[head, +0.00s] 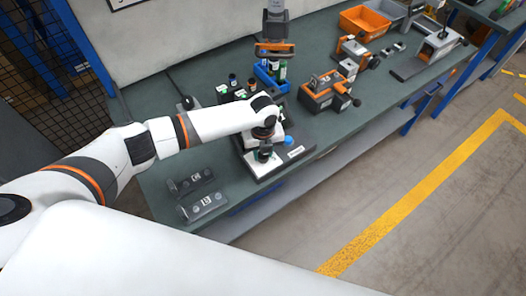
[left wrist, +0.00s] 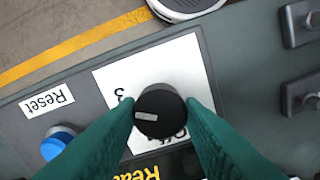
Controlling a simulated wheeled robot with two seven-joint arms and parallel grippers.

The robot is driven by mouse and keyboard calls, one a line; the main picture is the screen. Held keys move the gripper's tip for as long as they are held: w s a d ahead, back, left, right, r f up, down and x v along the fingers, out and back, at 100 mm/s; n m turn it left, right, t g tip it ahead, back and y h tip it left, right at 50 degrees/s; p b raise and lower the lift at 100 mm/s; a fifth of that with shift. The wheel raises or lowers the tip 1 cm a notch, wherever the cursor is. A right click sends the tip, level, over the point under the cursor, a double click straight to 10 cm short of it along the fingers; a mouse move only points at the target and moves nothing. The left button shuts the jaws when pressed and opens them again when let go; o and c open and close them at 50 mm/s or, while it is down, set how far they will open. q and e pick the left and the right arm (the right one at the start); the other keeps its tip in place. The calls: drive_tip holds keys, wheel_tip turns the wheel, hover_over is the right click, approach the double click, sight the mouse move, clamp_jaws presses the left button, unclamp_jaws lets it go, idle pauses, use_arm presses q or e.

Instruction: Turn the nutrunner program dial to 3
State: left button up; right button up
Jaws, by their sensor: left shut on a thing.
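The nutrunner program dial (left wrist: 160,112) is a round black knob with a short pale pointer mark. It sits on a white label plate (left wrist: 190,62) with a "3" at its upper left and "Off" at its lower right; other labels are hidden. The pointer mark lies on the knob's left side, a little below the "3". My left gripper (left wrist: 161,118) is shut on the dial, one green finger on each side. In the head view my left gripper (head: 264,152) is over the controller box (head: 262,171) and mostly hides the dial. My right gripper is not in view.
A blue Reset button (left wrist: 57,143) is beside the plate; it also shows in the head view (head: 289,140). Two grey blocks (head: 203,206) lie on the bench (head: 160,208) left of the box. An orange-and-grey fixture (head: 322,94) and an orange bin (head: 363,23) stand farther right.

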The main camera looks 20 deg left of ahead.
use_arm(q)
drive_tip(key=shift+r, duration=0.1)
idle(0.5)
drive_tip(key=o, duration=1)
wheel_tip(320, 180, up, 12)
drive_tip(key=b, duration=0.2)
drive_tip(key=shift+b, duration=0.35)
